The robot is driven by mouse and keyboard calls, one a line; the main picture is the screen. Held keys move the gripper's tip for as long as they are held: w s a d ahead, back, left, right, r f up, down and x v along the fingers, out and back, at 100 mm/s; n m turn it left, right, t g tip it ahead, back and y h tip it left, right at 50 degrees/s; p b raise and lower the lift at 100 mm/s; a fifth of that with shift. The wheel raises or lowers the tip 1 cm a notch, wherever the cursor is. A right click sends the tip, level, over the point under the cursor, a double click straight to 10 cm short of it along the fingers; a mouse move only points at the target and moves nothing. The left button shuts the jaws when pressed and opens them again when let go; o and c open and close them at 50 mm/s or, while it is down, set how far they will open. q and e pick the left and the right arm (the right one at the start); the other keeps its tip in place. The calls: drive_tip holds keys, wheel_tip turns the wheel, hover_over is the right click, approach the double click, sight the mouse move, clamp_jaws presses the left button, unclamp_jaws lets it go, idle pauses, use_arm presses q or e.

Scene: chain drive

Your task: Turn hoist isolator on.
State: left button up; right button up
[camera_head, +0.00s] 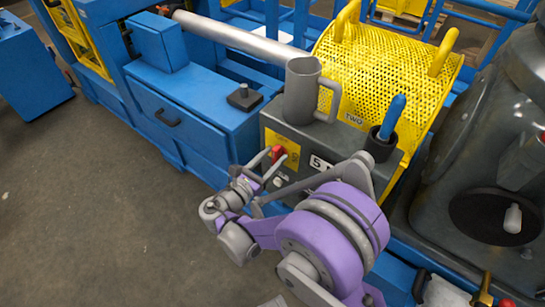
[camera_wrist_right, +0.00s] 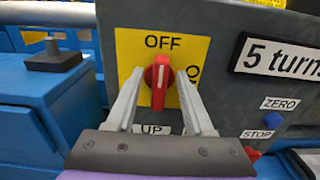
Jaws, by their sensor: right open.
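The isolator is a red rotary knob (camera_wrist_right: 159,84) on a yellow plate (camera_wrist_right: 134,48) in the right wrist view. Its pale mark points up at the word OFF. A second label, starting with O, is partly hidden at the right by a finger. In the head view the red knob (camera_head: 278,153) sits on the front of a grey control box (camera_head: 325,143). My right gripper (camera_wrist_right: 160,76) is open, its two fingers on either side of the knob; I cannot tell whether they touch it. It also shows in the head view (camera_head: 272,157). My left gripper is out of view.
A grey mug (camera_head: 302,92) and a dark cup holding a blue-handled tool (camera_head: 392,117) stand on the box. A "5 turns" sign (camera_wrist_right: 284,57), a blue ZERO button (camera_wrist_right: 275,118) and a STOP label (camera_wrist_right: 257,134) are right of the knob. A yellow perforated guard (camera_head: 375,80) stands behind.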

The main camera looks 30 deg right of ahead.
drive_tip(key=shift+d, duration=0.1)
clamp_jaws()
idle(0.6)
drive_tip(key=m, duration=0.4)
drive_tip(key=shift+s, duration=0.15)
drive_tip(key=m, duration=0.4)
drive_tip(key=shift+s+d+f+m, duration=0.15)
drive_tip(key=shift+s+m, duration=0.05)
drive_tip(key=shift+m, duration=0.1)
drive_tip(key=m, duration=0.4)
drive_tip(key=shift+s+f, duration=0.1)
drive_tip(key=shift+f, duration=0.1)
drive_tip(key=m, duration=0.5)
drive_tip(key=shift+f, duration=0.2)
